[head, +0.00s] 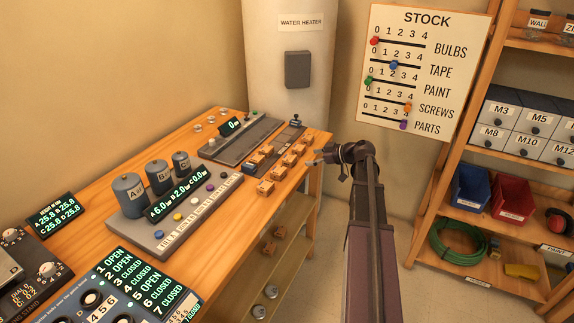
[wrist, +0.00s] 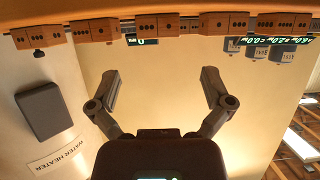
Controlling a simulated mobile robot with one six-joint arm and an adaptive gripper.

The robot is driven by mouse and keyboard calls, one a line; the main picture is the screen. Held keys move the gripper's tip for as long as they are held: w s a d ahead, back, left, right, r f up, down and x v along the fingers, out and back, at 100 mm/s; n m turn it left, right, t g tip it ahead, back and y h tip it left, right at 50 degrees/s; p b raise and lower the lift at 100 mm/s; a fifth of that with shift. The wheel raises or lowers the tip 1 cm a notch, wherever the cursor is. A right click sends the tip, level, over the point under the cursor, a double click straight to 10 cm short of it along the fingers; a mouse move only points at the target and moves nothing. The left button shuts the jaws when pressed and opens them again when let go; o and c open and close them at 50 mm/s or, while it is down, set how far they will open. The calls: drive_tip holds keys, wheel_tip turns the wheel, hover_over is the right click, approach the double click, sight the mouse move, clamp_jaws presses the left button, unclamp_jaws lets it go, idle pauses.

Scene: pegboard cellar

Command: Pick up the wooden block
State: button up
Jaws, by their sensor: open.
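Several small wooden blocks (head: 265,187) stand in rows near the right edge of the wooden workbench (head: 215,122). They are orange-brown, and dark dots show on some in the wrist view (wrist: 102,30). I cannot tell which one the task means. My gripper (head: 319,161) is in the air just right of the bench edge, beside the blocks and apart from them. In the wrist view my gripper (wrist: 160,84) has its two fingers spread wide with nothing between them. The blocks line the top of that view, beyond the fingertips.
A console with grey weights (head: 128,195) and coloured buttons lies left of the blocks. A grey scale (head: 240,138) sits behind it. The water heater (head: 288,50) stands behind the bench. More small blocks (head: 270,245) sit on a lower shelf. A shelf rack with bins (head: 469,187) is at right.

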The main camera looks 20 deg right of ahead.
sight(294, 158)
drive_tip(key=shift+b+x, duration=0.55)
drive_tip(key=shift+x, duration=1.6)
drive_tip(key=shift+b+x, duration=0.95)
drive_tip(key=shift+x, duration=1.65)
drive_tip(key=shift+d, duration=0.1)
drive_tip(key=c, duration=0.9)
